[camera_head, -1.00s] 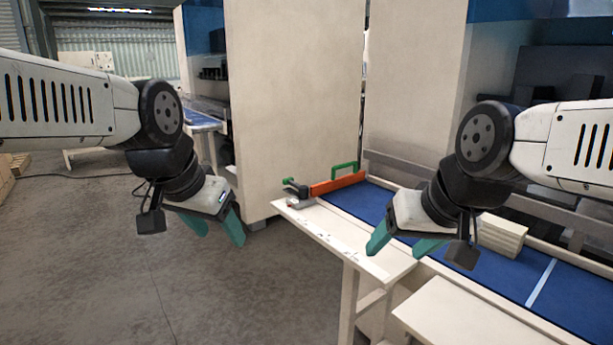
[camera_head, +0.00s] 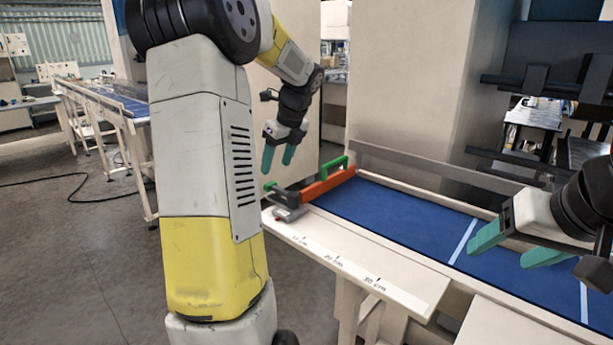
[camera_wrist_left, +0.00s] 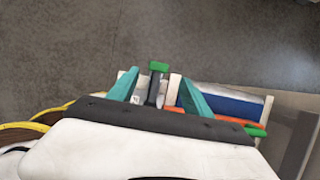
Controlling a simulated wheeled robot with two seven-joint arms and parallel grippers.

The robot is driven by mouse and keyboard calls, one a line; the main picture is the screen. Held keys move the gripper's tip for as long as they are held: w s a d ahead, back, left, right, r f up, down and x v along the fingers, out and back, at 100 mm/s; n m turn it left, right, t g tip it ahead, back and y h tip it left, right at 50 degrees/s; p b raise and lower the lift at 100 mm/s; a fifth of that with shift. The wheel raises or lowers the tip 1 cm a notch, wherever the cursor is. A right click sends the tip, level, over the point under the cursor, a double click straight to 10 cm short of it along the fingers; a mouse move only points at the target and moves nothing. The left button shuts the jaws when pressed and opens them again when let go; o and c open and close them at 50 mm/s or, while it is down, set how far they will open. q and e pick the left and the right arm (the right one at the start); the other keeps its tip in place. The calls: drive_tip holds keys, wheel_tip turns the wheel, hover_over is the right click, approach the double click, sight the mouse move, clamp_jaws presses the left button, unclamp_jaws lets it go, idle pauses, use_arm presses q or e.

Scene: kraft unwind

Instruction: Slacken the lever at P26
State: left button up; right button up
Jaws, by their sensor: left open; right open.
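The lever (camera_head: 270,186) is a dark arm with a green tip, on a grey clamp (camera_head: 290,213) at the near end of an orange bar (camera_head: 328,184). The bar has a green handle (camera_head: 337,165). My left gripper (camera_head: 278,161) is open and empty, pointing down just above the lever. In the left wrist view the lever's green tip (camera_wrist_left: 159,66) shows between the open fingers (camera_wrist_left: 155,77); contact cannot be told. My right gripper (camera_head: 498,257) is open and empty over the belt at the right. No P26 label is readable.
The blue belt (camera_head: 400,220) runs right from the orange bar. A pale side table (camera_head: 350,263) with centimetre marks lies along its near edge. A tall beige cabinet wall (camera_head: 410,80) stands behind. My left arm blocks much of the left; grey floor (camera_head: 80,250) there is open.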

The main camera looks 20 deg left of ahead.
sight(270, 183)
use_arm(q)
drive_tip(key=x, duration=0.7)
drive_tip(key=shift+s, duration=0.1)
clamp_jaws()
idle(1.2)
